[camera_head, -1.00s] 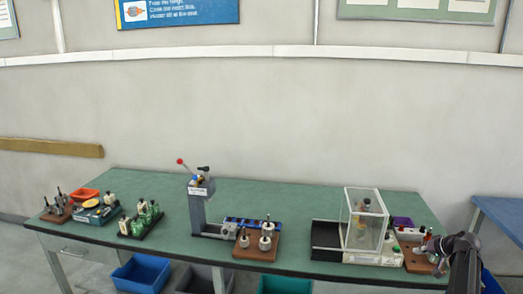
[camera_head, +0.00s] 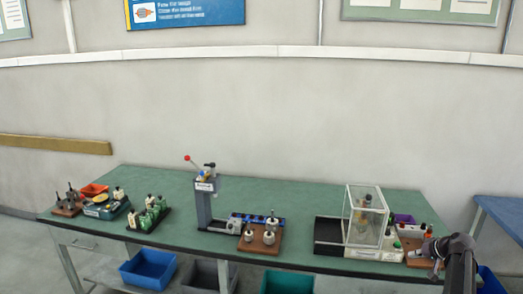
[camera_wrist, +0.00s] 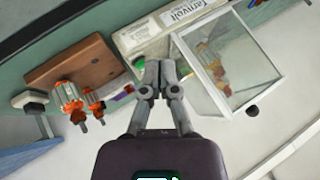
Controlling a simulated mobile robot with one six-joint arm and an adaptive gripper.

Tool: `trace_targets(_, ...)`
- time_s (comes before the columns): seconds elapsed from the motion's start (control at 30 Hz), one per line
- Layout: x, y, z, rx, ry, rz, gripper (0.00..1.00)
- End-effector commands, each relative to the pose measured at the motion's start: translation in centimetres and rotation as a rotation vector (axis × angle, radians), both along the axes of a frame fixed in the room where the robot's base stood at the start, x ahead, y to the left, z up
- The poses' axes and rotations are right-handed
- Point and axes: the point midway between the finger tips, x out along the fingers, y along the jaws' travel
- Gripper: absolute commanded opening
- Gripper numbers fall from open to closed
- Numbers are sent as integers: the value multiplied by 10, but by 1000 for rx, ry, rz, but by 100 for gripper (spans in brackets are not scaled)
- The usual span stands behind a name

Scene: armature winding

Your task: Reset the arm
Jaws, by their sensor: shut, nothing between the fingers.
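My gripper (camera_wrist: 160,75) is shut and empty in the wrist view, its fingertips together in front of a white labelled box (camera_wrist: 145,35). In the head view my gripper (camera_head: 432,268) is small at the right end of the green bench (camera_head: 290,190), and its fingertips are hard to make out there. My arm (camera_head: 460,262) rises from the lower right corner. In the wrist view a brown wooden block (camera_wrist: 72,62) lies left of the gripper, with orange and grey armature parts (camera_wrist: 72,100) by it.
A clear-walled case (camera_head: 365,215) stands close left of the gripper; it also shows in the wrist view (camera_wrist: 235,65). A lever press (camera_head: 205,200) stands mid-bench beside a brown block with metal posts (camera_head: 260,240). Bins (camera_head: 148,268) sit below. The space above the bench is clear.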

Motion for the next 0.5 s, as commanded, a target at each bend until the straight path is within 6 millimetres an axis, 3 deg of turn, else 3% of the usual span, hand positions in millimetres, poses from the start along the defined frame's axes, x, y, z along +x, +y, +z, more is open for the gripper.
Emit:
trace_targets(0.27, 0, 53, -7, -13, 66, 52, 0)
trace_targets(0.5, -9, 130, -17, -44, 168, 125, 0)
